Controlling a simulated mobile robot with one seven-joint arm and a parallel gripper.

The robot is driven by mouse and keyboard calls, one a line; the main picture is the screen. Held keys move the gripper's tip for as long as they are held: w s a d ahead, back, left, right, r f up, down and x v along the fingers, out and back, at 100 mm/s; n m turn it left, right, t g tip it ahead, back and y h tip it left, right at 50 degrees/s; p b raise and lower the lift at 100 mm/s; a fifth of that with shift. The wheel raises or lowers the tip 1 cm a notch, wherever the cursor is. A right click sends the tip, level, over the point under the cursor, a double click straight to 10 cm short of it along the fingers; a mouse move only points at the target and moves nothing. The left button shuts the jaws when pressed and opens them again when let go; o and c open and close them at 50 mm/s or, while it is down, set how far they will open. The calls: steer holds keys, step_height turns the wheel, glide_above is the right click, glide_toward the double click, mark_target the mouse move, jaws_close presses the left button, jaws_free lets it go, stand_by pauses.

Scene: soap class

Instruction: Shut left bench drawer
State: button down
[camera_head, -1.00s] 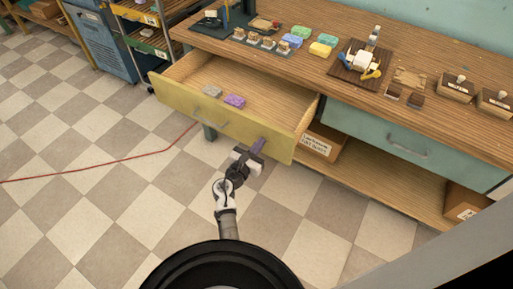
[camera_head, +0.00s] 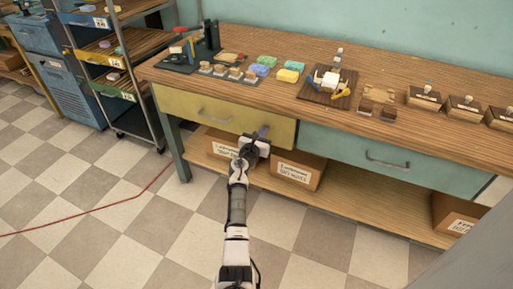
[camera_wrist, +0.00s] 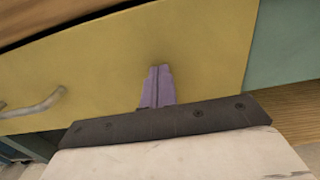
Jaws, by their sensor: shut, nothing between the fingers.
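The left bench drawer (camera_head: 222,114) has a yellow front with a grey bar handle (camera_head: 214,119). Its front looks flush or nearly flush with the bench, and its inside is hidden. My gripper (camera_head: 264,131) is shut and empty, with its purple fingers at the right part of the yellow front. In the wrist view the fingers (camera_wrist: 158,88) point at the yellow front (camera_wrist: 190,50) and seem to touch it. The handle (camera_wrist: 34,105) is to their left there, apart from them.
A teal drawer (camera_head: 370,150) to the right looks shut. Cardboard boxes (camera_head: 298,171) stand on the lower shelf. Soaps (camera_head: 288,75) and tools are on the benchtop. A wheeled rack (camera_head: 110,60) stands at the left. A red cable (camera_head: 90,222) crosses the checkered floor.

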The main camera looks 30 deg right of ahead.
steer(key=shift+w+d+r+b, duration=0.25)
steer(key=shift+w+d, duration=0.15)
steer(key=shift+d, duration=0.1)
steer(key=shift+w+d+r+b, duration=0.1)
steer(key=shift+w+d+b, duration=0.1)
steer(key=shift+w+d, duration=0.25)
steer(key=shift+r, duration=0.1)
steer(key=shift+s, duration=0.1)
